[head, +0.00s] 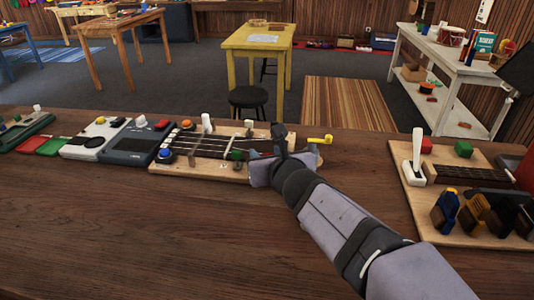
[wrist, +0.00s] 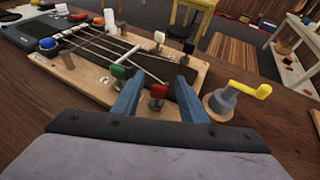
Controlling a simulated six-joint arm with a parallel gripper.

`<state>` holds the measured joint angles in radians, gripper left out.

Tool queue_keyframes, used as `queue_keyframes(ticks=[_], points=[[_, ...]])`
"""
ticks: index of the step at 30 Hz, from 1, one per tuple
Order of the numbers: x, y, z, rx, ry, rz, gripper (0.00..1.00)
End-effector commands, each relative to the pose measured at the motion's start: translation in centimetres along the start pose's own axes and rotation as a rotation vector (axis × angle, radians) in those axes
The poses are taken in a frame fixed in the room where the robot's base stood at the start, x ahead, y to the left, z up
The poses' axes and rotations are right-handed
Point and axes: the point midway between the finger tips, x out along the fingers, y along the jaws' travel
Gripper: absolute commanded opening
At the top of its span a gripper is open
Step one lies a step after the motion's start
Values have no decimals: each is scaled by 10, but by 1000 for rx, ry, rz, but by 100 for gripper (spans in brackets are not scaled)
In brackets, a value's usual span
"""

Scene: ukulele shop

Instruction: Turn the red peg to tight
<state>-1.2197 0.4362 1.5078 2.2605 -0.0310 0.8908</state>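The red peg (wrist: 157,91) stands at the near end of a wooden board (wrist: 85,82) with strings, in the wrist view. My gripper (wrist: 160,82) is open, with one blue finger on each side of the red peg. Gaps show between the peg and both fingers in that view. In the head view my gripper (head: 270,150) is low over the board's right end (head: 208,178), and my arm hides the red peg. I cannot read any tight marking. A green peg (wrist: 118,71) stands just left of the left finger.
A yellow crank (wrist: 248,90) on a grey round base is close to the right finger. A white peg (wrist: 158,37) and a blue knob (wrist: 47,43) are also on the board. The front of the bench (head: 130,240) is clear.

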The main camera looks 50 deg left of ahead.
Motion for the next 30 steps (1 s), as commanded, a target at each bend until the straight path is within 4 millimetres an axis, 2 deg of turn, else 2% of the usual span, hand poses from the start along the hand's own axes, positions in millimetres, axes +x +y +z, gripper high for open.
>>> queue_keyframes(ticks=[4,9,20,30], points=[[0,0,0,0,0,0,39],[0,0,0,0,0,0,0],[-1,-1,3,-9,0,16,0],[-2,-3,9,-58,-1,127,0]])
